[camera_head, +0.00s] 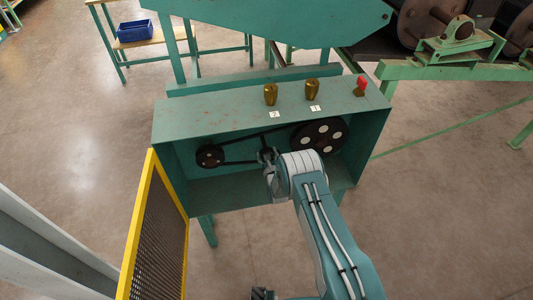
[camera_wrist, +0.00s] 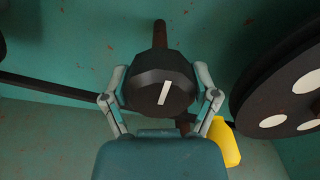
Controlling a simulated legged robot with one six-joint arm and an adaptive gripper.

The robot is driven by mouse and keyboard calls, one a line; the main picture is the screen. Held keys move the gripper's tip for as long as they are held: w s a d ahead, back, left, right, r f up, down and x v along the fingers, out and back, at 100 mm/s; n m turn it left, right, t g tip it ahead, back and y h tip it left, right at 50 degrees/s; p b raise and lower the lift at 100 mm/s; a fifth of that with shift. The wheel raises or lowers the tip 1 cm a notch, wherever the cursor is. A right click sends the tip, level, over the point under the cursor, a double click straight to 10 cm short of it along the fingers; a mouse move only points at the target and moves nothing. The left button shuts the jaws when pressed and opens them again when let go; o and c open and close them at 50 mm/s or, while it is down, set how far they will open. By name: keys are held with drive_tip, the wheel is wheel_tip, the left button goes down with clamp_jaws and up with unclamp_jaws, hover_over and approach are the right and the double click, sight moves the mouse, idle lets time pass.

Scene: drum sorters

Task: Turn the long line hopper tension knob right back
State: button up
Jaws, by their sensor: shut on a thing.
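The tension knob (camera_wrist: 150,84) is a black faceted knob with a white line on its face, tilted a little right of upright. It sits in front of a brown rod inside the open green box (camera_head: 170,122). My gripper (camera_wrist: 160,98) has one finger on each side of the knob and is shut on it. In the head view my gripper (camera_head: 268,165) reaches into the box between the two pulleys and hides most of the knob.
A small pulley (camera_head: 210,156) and a large pulley with white spots (camera_head: 320,135) flank the knob, joined by a belt. Two brass knobs (camera_head: 270,94) (camera_head: 312,88) and a red switch (camera_head: 361,84) stand on top. A yellow-framed mesh guard (camera_head: 148,225) hangs open at left.

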drive_tip(key=shift+a+n, duration=0.1)
drive_tip(key=shift+n, duration=0.3)
